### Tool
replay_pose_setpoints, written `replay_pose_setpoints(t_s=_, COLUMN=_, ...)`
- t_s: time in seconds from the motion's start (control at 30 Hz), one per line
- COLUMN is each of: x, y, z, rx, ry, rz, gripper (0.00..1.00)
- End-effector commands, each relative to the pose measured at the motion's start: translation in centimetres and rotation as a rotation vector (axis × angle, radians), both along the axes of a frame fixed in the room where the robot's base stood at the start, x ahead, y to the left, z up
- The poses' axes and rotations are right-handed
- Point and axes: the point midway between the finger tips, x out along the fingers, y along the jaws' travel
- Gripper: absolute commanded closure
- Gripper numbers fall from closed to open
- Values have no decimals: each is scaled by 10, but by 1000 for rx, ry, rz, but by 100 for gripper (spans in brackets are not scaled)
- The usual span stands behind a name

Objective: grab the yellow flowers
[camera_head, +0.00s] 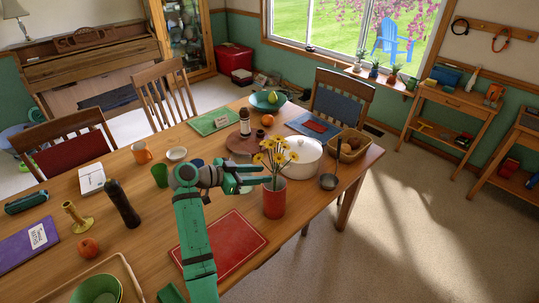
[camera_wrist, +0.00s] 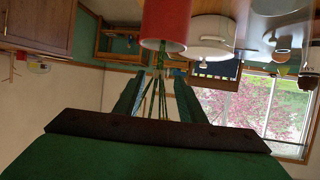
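The yellow flowers (camera_head: 276,153) stand upright in a red cylindrical vase (camera_head: 274,198) near the table's right edge. My gripper (camera_head: 264,180) reaches in from the left, just above the vase rim, with its fingers at stem height. In the wrist view, which is upside down, the vase (camera_wrist: 165,25) is at the top and the green stems (camera_wrist: 156,95) run down between the two fingers of my gripper (camera_wrist: 160,90). The fingers stand apart with gaps beside the stems, so it looks open. The blossoms are hidden in the wrist view.
A white pot (camera_head: 303,158) stands close behind the flowers, with a ladle (camera_head: 329,181) to its right. A wicker basket (camera_head: 349,144) is farther right. A red mat (camera_head: 225,245) lies under my arm.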

Motion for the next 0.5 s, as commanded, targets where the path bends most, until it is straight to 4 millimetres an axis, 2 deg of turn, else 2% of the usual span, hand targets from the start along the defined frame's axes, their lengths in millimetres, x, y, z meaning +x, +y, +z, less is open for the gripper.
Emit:
replay_pose_setpoints(t_s=0.3, x=19, y=-32, z=-16, rx=0, ry=4, rz=-3, gripper=63)
replay_pose_setpoints(t_s=0.5, x=28, y=-46, z=-23, rx=-1, ry=3, rz=0, gripper=63)
